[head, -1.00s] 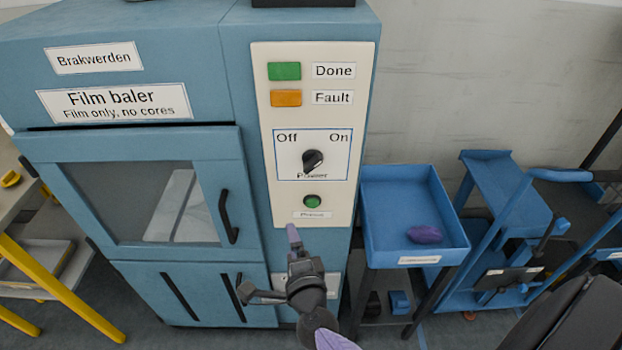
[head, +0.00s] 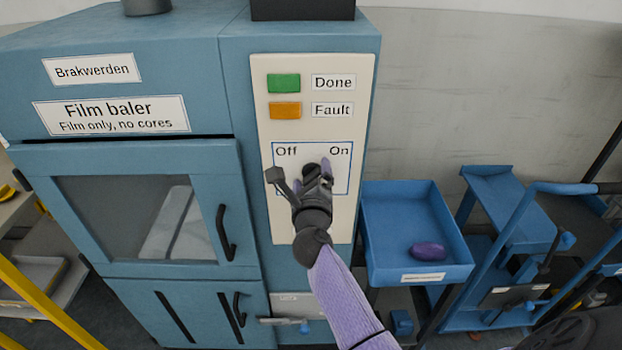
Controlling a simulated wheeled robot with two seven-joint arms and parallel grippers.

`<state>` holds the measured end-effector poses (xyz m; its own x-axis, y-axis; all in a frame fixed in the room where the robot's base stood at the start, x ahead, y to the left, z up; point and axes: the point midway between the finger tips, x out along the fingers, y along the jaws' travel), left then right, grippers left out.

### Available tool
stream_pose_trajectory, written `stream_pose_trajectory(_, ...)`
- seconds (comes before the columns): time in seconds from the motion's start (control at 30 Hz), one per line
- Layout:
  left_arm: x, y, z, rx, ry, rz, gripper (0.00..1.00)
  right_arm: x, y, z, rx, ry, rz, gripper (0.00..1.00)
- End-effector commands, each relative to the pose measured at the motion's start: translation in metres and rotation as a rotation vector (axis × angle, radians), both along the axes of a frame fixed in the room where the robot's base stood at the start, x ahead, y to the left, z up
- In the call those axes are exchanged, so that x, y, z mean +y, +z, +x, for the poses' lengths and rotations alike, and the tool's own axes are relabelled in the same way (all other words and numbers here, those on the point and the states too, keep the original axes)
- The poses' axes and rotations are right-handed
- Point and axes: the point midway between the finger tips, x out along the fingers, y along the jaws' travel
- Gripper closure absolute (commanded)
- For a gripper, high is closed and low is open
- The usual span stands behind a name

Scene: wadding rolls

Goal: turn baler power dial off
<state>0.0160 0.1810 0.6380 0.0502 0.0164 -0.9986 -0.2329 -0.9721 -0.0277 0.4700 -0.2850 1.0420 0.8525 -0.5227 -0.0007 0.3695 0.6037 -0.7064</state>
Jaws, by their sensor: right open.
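The film baler (head: 150,235) is a blue cabinet with a cream control panel (head: 262,215). The black power dial (head: 311,169) sits between the Off and On labels and is mostly hidden behind my right gripper. Which way its pointer faces cannot be told now. My right gripper (head: 300,175) is open in front of the dial, its fingers spread to either side of it. Whether it touches the dial cannot be told. My left gripper is not in view.
Green Done (head: 283,83) and orange Fault (head: 284,110) lamps are above. A blue tray (head: 372,240) holding a purple object (head: 428,251) stands right of the baler. A blue cart (head: 510,225) is farther right. A yellow-legged table (head: 40,300) is at left.

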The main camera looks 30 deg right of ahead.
Motion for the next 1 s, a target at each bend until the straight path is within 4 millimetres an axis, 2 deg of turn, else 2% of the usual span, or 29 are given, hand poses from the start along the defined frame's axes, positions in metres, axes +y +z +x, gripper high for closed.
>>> stream_pose_trajectory(0.07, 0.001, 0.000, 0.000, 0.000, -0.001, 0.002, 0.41, 0.000, 0.000, 0.000, 0.000, 0.000, 0.000, 0.00)
stream_pose_trajectory(0.1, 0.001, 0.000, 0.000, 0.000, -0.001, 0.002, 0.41, 0.000, 0.000, 0.000, 0.000, 0.000, 0.000, 0.04)
stream_pose_trajectory(0.5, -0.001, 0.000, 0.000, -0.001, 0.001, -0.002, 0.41, 0.000, 0.000, 0.000, 0.001, 0.000, -0.001, 0.88)
stream_pose_trajectory(0.77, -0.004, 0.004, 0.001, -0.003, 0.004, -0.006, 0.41, 0.001, 0.001, 0.000, 0.018, 0.001, -0.028, 0.88)
stream_pose_trajectory(1.0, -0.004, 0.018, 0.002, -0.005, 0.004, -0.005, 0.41, 0.001, 0.002, 0.000, 0.091, 0.001, -0.145, 0.88)
